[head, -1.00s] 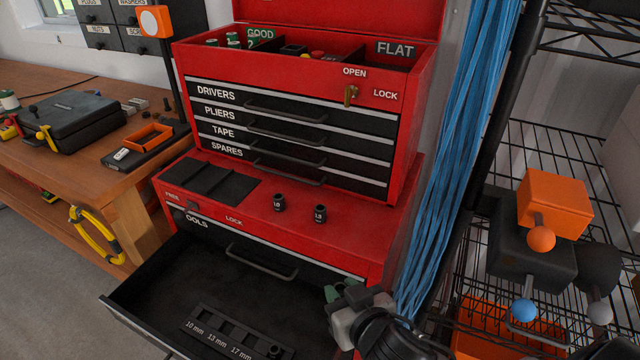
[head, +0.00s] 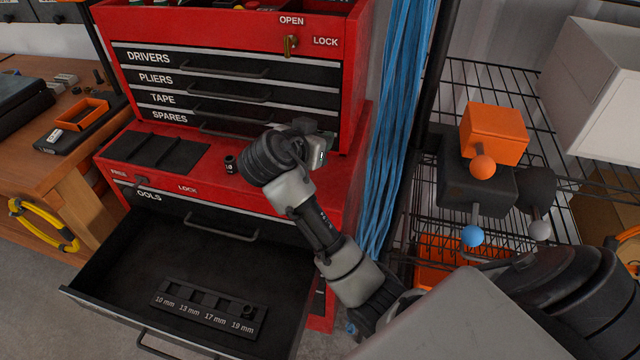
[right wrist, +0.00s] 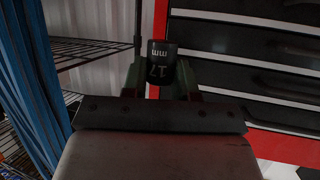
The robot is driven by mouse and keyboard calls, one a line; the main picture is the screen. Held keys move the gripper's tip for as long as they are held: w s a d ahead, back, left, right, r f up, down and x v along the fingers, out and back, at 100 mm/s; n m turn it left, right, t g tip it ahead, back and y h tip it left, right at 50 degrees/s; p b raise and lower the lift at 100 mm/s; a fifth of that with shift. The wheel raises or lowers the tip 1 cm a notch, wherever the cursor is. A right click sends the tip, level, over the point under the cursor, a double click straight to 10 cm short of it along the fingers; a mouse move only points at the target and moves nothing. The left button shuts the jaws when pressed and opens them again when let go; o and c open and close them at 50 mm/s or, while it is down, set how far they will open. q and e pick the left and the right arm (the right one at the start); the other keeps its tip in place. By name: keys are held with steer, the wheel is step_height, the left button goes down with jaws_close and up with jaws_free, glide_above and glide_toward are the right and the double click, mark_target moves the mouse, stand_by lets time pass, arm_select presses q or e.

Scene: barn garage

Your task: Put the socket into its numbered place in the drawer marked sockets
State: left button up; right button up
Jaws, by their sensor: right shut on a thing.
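My right gripper (head: 318,146) is above the right part of the red cabinet's ledge. In the right wrist view the right gripper (right wrist: 161,82) is shut on a dark socket (right wrist: 161,62) marked 17 mm, its lettering upside down. In the head view I cannot make out the held socket. Another black socket (head: 230,164) stands on the ledge left of my arm. The open drawer (head: 130,262) holds a black rack (head: 205,318) marked 10 mm, 13 mm, 17 mm and 19 mm. A socket (head: 248,312) sits at the 19 mm end; the other places look empty. My left gripper is not in view.
The red upper chest (head: 355,90) has shut drawers just behind my right gripper. A black mat (head: 153,153) lies on the ledge. Blue cables (head: 400,130) hang at right beside a wire shelf (head: 520,120). The drawer floor around the rack is mostly clear.

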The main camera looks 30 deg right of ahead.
mark_target(318, 187)
step_height(318, 187, down, 10)
steer(key=shift+r+p, duration=0.25)
steer(key=shift+p, duration=0.35)
steer(key=shift+f, duration=0.1)
steer(key=shift+f, duration=0.1)
steer(key=shift+f+b, duration=0.15)
steer(key=shift+b, duration=0.15)
steer(key=o, duration=1)
